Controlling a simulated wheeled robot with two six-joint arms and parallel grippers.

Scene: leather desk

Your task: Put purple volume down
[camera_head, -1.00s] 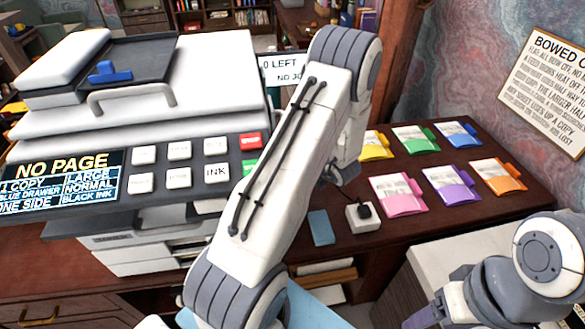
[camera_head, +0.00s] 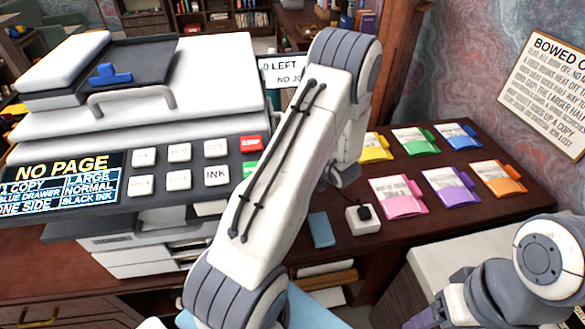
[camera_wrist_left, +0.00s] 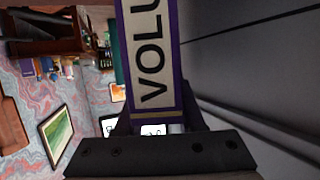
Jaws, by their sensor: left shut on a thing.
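The purple volume (camera_wrist_left: 154,118) shows close up in the left wrist view, with a white label reading "VOLU" along its spine; its far end is cut off by the frame's top. My left gripper (camera_wrist_left: 158,128) is shut on its near end. In the head view my large white arm crosses the middle, and neither the volume nor the left gripper can be made out there. My right gripper (camera_head: 425,316) is partly cut off at the bottom right, and its jaws are not clear.
A copier (camera_head: 140,90) with a "NO PAGE" panel stands at left. Coloured folders lie on the dark desk at right, including a pink one (camera_head: 399,197) and a purple one (camera_head: 451,186). A small white box (camera_head: 362,220) and a blue pad (camera_head: 321,229) lie before them.

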